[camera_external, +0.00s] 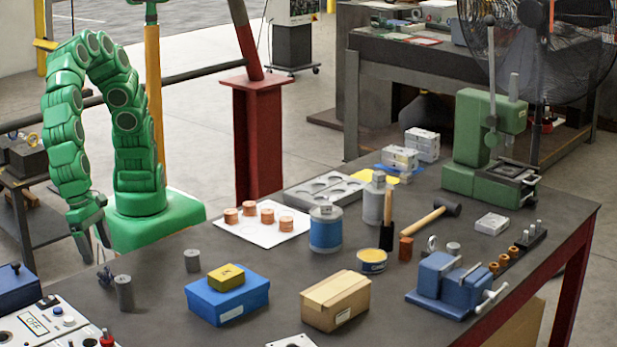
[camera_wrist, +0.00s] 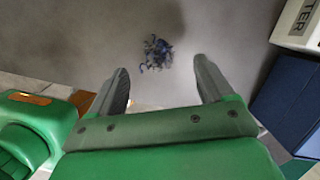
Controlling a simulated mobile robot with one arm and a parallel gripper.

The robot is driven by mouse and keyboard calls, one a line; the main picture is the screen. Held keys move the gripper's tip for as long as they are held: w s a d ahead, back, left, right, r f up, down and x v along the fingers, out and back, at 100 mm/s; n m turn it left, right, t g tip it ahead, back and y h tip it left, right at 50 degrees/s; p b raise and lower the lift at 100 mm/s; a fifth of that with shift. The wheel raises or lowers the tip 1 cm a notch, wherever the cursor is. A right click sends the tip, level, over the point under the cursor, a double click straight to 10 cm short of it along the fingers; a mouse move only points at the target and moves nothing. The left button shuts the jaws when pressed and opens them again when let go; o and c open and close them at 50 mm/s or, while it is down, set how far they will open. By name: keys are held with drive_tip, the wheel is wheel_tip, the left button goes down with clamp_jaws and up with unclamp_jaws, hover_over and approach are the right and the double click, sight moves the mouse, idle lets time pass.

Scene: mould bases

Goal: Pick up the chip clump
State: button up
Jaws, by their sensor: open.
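The chip clump (camera_wrist: 156,52) is a small tangle of dark, bluish metal shavings on the grey tabletop. In the wrist view it lies just beyond and between my two fingertips, with a gap to both. In the external view the chip clump (camera_external: 105,275) is near the table's left edge, next to a grey cylinder. My gripper (camera_external: 96,254) points down above and slightly behind it. Its jaws are open and empty. In the wrist view my gripper (camera_wrist: 160,66) shows both grey fingers spread apart.
A grey cylinder (camera_external: 124,293) stands close to the clump's right, and another cylinder (camera_external: 192,261) is farther right. A white control box (camera_external: 50,322) and a dark blue box (camera_external: 22,288) are to the front left. A blue box (camera_external: 228,303) stands farther right.

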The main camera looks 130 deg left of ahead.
sight(105, 271)
drive_tip(key=shift+x, duration=1.15)
drive_tip(key=f, duration=0.4)
drive_tip(key=shift+a, duration=0.3)
drive_tip(key=shift+w+f, duration=0.25)
drive_tip(key=shift+f, duration=0.35)
drive_tip(key=c, duration=1.1)
drive_tip(key=shift+r, duration=0.15)
